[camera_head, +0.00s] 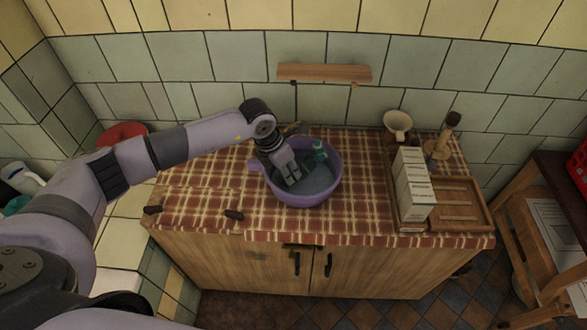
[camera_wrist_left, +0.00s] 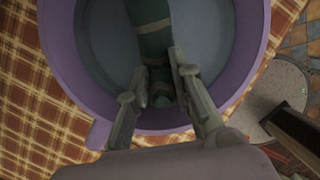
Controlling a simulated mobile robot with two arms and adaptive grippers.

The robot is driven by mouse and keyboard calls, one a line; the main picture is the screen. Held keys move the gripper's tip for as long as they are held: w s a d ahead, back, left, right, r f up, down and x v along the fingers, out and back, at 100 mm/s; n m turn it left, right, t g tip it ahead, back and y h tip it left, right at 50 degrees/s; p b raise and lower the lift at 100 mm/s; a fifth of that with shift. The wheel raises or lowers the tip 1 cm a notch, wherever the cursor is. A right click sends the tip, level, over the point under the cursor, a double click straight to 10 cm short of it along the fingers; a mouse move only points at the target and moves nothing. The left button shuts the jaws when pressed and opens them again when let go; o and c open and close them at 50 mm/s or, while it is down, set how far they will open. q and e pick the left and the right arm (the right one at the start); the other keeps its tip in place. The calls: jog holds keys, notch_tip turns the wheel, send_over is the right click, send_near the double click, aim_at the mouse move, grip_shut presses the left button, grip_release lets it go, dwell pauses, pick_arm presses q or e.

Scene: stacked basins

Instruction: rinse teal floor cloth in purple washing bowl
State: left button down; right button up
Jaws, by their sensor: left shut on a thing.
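The purple washing bowl (camera_head: 331,187) stands on the checked countertop, with greyish water in it. It also fills much of the left wrist view (camera_wrist_left: 88,132). My left gripper (camera_head: 291,178) reaches down into the bowl from its left side. In the left wrist view its two fingers (camera_wrist_left: 160,92) are closed on the dark teal floor cloth (camera_wrist_left: 152,40). The cloth stretches away from the fingers over the water. A teal piece (camera_head: 319,151) shows near the bowl's back rim in the head view. How deep the cloth sits is unclear. My right gripper is not in view.
A cream cup (camera_head: 397,124) and a wooden stand (camera_head: 441,146) are behind. A red object (camera_head: 122,133) is at the left. The countertop left of the bowl is mostly clear.

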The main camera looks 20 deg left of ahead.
pick_arm(q)
jog(key=shift+s+a, duration=0.2)
jog(key=shift+a, duration=0.05)
jog(key=shift+w+d, duration=0.1)
jog(key=shift+d, duration=0.05)
jog(key=shift+w+d+b, duration=0.4)
jog(key=shift+d, duration=0.2)
jog(key=shift+s+a, duration=0.5)
jog(key=shift+a, duration=0.25)
jog(key=shift+w+d, duration=0.5)
jog(key=shift+d, duration=0.25)
jog(key=shift+s+a, duration=0.5)
jog(key=shift+a, duration=0.25)
jog(key=shift+w+d+b, duration=0.45)
jog(key=shift+w+d, duration=0.1)
jog(key=shift+d, duration=0.25)
